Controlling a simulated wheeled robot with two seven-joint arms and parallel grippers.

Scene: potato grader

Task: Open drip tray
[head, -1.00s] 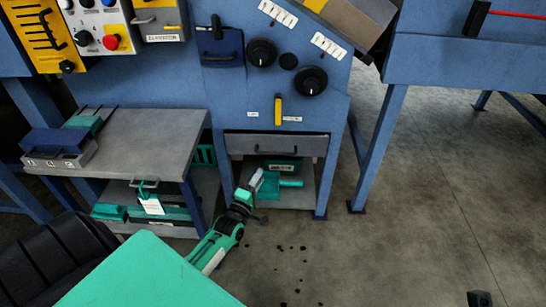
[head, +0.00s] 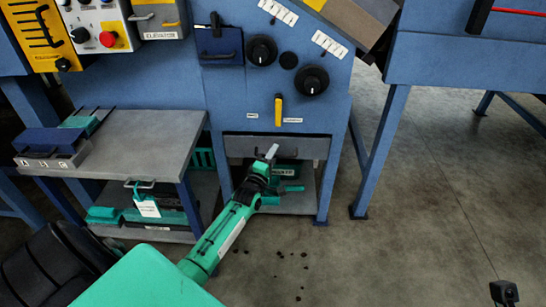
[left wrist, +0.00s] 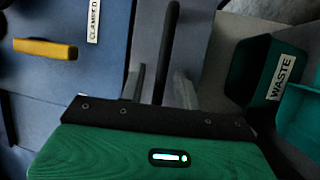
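The drip tray (head: 315,147) is a grey drawer front low in the blue machine, with a dark bar handle; it looks shut. My left gripper (head: 271,152) is in front of the tray's left part, covering some of it. In the left wrist view my left gripper (left wrist: 160,88) is open, one grey finger on each side of the black handle (left wrist: 170,40). The handle lies between the fingers; I cannot tell whether they touch it. A dark part at the lower right of the head view, apparently my right gripper (head: 504,292), is far from the tray.
A green bin labelled WASTE (left wrist: 285,75) is under the tray. A yellow lever (head: 278,111) labelled CLAMPED is above it. A grey side table (head: 150,140) with a tagged drawer stands to the left. The floor (head: 400,250) is open, with dark spots near the machine.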

